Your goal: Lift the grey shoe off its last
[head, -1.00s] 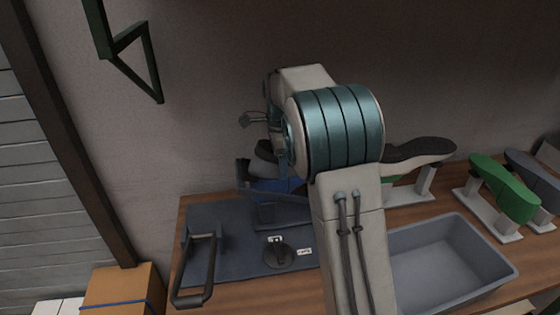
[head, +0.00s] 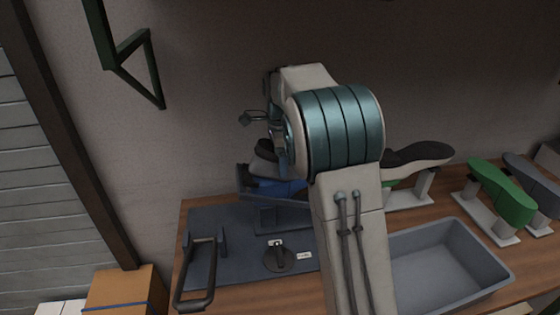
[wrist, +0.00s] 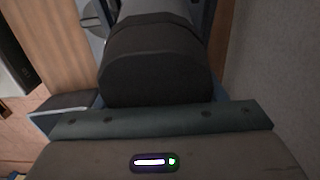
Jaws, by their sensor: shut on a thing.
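The grey shoe (head: 262,167) is partly hidden behind my arm in the head view, directly above the blue last (head: 275,188). I cannot tell whether shoe and last still touch. The last sits in a dark fixture (head: 265,217) on a blue-grey plate. My gripper (head: 279,142) comes down from above, its fingertips mostly hidden by my arm. In the wrist view my gripper (wrist: 160,22) is shut on the grey shoe, whose dark rounded end (wrist: 155,62) fills the middle between the fingers.
A wall bracket (head: 140,65) hangs upper left.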

